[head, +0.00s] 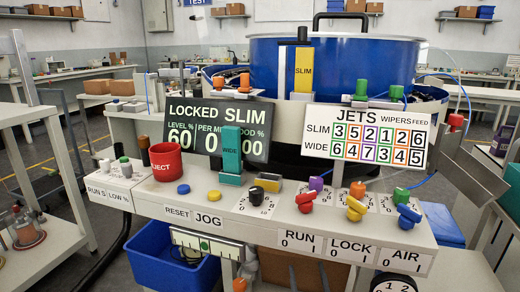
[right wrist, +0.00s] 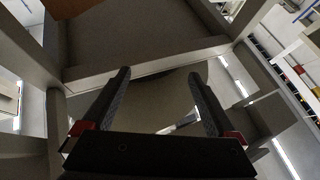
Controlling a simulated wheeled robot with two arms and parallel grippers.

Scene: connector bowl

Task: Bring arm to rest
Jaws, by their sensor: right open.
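My right gripper (right wrist: 160,73) shows in the right wrist view with its two dark fingers spread apart. Nothing is between the fingers. Red parts show at the base of both fingers. Pale frame members surround the gripper in that view, with a grey panel beyond the fingertips; I cannot tell how close they are. In the head view I cannot make out either gripper clearly. My left gripper does not show.
A control bench (head: 285,212) with knobs, levers and a red cup (head: 166,161) fills the head view's middle. A large blue bowl machine (head: 335,62) stands behind it. A blue bin (head: 165,265) sits below left. A grey chute (head: 465,170) is at right.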

